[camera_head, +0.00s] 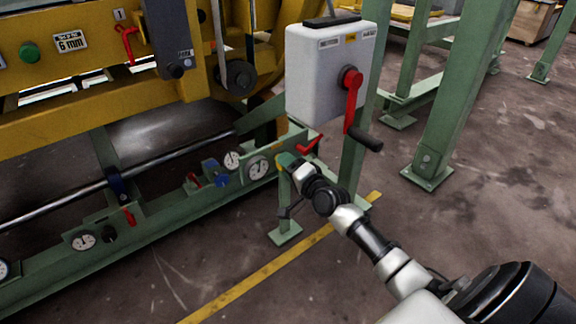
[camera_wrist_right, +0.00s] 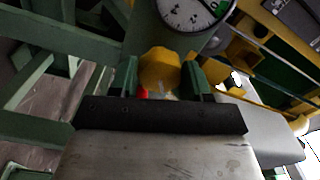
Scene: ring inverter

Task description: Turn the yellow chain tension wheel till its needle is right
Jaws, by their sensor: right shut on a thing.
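The yellow wheel (camera_wrist_right: 159,68) is a small rounded yellow knob in the right wrist view. It sits between the two green fingers of my right gripper (camera_wrist_right: 160,78), which is shut on it. In the head view my right gripper (camera_head: 290,161) reaches the end of the low green rail, and the wheel is mostly hidden there. A round gauge (camera_wrist_right: 193,12) with black ticks and a green mark at its right edge stands just above the wheel; its top is cut off, and I cannot read its needle surely. A gauge also shows left of the gripper in the head view (camera_head: 258,167). My left gripper is not in view.
A white box (camera_head: 315,75) with a red crank (camera_head: 353,95) stands on a green post just above my right gripper. A red lever (camera_head: 309,143) is close by. Several gauges and small valves line the green rail (camera_head: 150,232).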

